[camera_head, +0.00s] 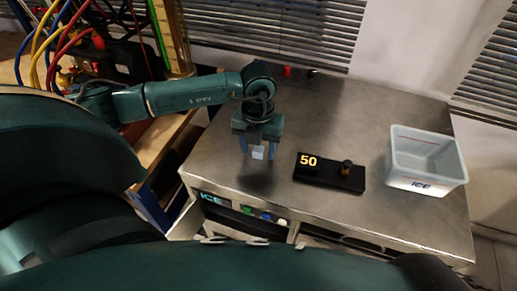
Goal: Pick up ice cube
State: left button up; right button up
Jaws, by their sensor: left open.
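A small pale ice cube (258,153) shows between the fingers of my left gripper (257,150). The gripper points down over the left part of the metal counter, with its two blue fingers apart, one on each side of the cube. I cannot tell whether a finger touches the cube, or whether the cube rests on the counter. A dark shadow lies on the counter just in front of the gripper. My right gripper is not in view.
A clear bin (427,160) marked ICE stands at the right of the metal counter (350,120). A black block (329,173) marked 50, with a knob, sits mid-counter. An open drawer (238,214) labelled ICE is at the front. Cables and equipment crowd the far left.

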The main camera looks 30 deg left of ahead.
pick_arm(q)
jog(key=shift+f, duration=0.2)
jog(key=c, duration=1.1)
jog(key=shift+o, duration=0.2)
jog(key=shift+r, duration=0.15)
